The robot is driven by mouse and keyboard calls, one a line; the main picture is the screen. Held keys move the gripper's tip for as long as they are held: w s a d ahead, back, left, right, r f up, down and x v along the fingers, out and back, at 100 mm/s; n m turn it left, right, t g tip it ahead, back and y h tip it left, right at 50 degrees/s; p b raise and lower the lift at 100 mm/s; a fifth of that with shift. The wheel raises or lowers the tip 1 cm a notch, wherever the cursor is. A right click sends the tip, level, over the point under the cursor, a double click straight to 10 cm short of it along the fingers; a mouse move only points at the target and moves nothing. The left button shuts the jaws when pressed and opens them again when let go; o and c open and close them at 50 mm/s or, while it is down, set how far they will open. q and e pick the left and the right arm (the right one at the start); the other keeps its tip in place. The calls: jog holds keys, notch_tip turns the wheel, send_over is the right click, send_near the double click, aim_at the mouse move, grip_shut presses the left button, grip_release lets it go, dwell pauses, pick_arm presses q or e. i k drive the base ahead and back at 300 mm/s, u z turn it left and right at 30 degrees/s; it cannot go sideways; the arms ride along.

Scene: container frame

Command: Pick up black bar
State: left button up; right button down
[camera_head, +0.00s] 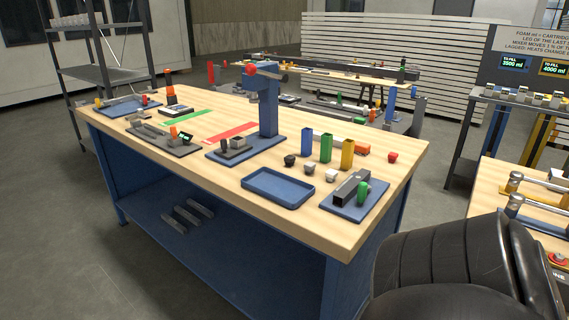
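A black bar (345,192), square in section, lies slanted on a blue plate (329,208) near the right front corner of the workbench. A green-handled item (363,193) stands right beside it and hides part of its side. Neither of my grippers is in view. A large black rounded part, which seems to be mine, fills the bottom right corner.
The wooden bench top (235,180) also bears an empty blue tray (278,187), blue, green and yellow upright blocks, small knobs and a blue press (268,110). Several grey bars (188,217) lie on the lower shelf. Another table (490,178) stands at right.

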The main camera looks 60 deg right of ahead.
aim_at(346, 193)
jog(key=i, duration=0.85)
jog(key=z, duration=3.45)
